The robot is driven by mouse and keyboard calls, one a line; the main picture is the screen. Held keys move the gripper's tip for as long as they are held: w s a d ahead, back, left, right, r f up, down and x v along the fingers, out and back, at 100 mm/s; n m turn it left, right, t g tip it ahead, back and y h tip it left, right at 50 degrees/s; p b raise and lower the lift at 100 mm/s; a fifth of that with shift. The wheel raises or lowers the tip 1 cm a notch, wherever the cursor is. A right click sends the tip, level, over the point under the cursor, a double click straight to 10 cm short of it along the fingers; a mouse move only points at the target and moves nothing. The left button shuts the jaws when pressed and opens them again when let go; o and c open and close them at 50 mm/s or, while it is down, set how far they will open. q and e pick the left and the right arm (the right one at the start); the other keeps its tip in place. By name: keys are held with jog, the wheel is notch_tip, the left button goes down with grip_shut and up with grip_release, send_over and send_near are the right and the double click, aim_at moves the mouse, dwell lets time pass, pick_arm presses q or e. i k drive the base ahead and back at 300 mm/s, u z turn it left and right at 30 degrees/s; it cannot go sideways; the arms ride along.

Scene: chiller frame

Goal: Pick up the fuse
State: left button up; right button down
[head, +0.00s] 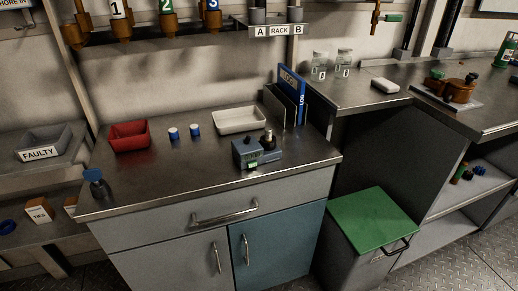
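Neither of my grippers is in the head view.
The red bin (129,137), white tray (239,121), a blue-grey device (257,152), a binder rack (281,105) and a dark blue-capped bottle (97,184) stand on the counter. Its front middle is clear. A grey FAULTY bin (41,146) is left; a green-lidded box (372,219) stands right.

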aim_at(268, 131)
jog(key=u, duration=0.5)
jog(key=k, duration=1.05)
jog(key=z, duration=0.3)
jog(key=i, duration=1.6)
jog(key=u, duration=0.85)
